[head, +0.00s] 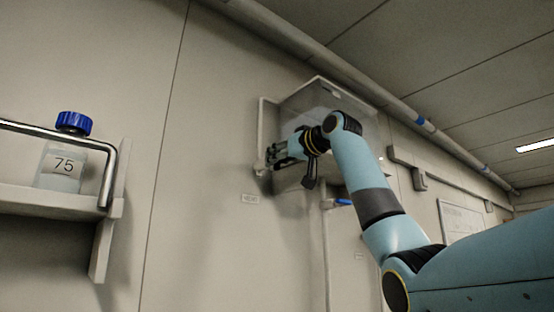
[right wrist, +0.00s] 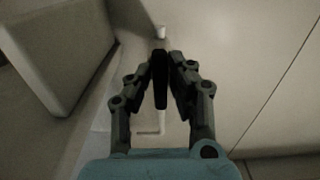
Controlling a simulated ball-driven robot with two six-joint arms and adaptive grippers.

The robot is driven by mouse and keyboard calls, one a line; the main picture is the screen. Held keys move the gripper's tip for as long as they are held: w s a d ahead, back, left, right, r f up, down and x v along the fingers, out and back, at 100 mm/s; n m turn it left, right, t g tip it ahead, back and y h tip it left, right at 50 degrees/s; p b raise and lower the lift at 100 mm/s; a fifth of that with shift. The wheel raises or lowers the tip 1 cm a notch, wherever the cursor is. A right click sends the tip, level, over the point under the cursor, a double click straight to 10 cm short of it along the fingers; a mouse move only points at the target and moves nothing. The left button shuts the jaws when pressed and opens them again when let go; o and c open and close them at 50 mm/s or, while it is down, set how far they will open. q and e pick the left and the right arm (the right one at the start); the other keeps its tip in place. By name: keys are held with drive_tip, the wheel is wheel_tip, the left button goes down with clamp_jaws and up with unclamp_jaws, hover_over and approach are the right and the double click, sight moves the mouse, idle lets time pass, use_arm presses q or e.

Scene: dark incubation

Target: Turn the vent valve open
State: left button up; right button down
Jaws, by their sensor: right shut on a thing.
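My right gripper (head: 273,157) is up at the wall, in front of the left side of a pale wall box. In the right wrist view, its two fingers (right wrist: 161,75) are closed on a dark upright bar (right wrist: 160,80), which looks like the vent valve's handle. A short white stub (right wrist: 160,32) shows beyond the bar and a pale pipe (right wrist: 161,120) below it. In the head view the fingers hide most of the handle, so its angle is hard to tell there. My left gripper is not in view.
The pale wall box (head: 300,97) stands close around my right wrist. Below it, a blue lever (head: 343,202) sits by a vertical pipe (head: 327,245). At left, a shelf (head: 60,204) with a rail holds a blue-capped bottle (head: 62,168) marked 75. A long pipe runs along the ceiling edge.

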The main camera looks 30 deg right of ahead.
drive_tip(key=shift+f, duration=0.15)
drive_tip(key=c, duration=1.3)
unclamp_jaws()
drive_tip(key=shift+s, duration=0.15)
drive_tip(key=s, duration=1.1)
drive_tip(key=shift+s+d, duration=0.35)
drive_tip(key=shift+d, duration=0.05)
